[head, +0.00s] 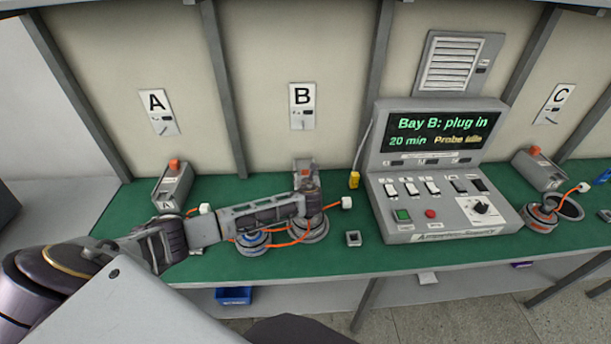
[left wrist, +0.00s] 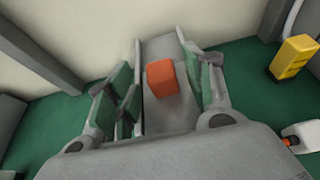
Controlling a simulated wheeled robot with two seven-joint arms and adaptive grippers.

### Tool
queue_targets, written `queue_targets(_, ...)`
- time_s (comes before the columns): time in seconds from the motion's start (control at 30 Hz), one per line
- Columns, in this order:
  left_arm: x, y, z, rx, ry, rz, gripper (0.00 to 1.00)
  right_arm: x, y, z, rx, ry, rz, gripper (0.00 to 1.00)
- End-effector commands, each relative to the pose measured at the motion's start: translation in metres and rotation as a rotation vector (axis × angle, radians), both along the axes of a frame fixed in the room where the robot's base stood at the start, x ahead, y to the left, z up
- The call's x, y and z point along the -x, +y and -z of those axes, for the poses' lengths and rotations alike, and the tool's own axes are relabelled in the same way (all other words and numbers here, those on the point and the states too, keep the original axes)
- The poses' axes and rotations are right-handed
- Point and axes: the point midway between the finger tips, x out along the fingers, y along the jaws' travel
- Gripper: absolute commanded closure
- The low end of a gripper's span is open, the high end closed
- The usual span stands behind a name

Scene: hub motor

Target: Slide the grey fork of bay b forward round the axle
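Bay B's grey unit (head: 303,164) with its orange block stands at the back of the green bench under the B sign; my left gripper partly covers it. In the left wrist view its grey top (left wrist: 165,112) and orange block (left wrist: 162,78) lie between my fingers. My left gripper (head: 308,185) is over this unit, fingers apart on either side; it also shows in the left wrist view (left wrist: 167,85). I cannot tell whether the fingers touch it. A round grey hub motor (head: 313,232) lies below the gripper. The axle and the fork's prongs cannot be made out. My right gripper is out of view.
A blue-marked disc (head: 252,243) with orange cables lies left of the motor. The control console (head: 440,207) stands further right, bay A's unit (head: 172,187) left.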

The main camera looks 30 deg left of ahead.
Motion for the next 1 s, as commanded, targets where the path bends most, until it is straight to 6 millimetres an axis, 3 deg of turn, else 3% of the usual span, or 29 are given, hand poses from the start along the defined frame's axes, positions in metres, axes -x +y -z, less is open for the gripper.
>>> queue_targets(0.47, 0.006, -0.004, -0.004, 0.0, -0.002, 0.001, 0.48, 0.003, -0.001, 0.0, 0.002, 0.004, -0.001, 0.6)
queue_targets(1.0, 0.044, -0.027, -0.022, -0.001, -0.002, 0.001, 0.48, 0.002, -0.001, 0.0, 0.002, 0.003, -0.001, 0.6)
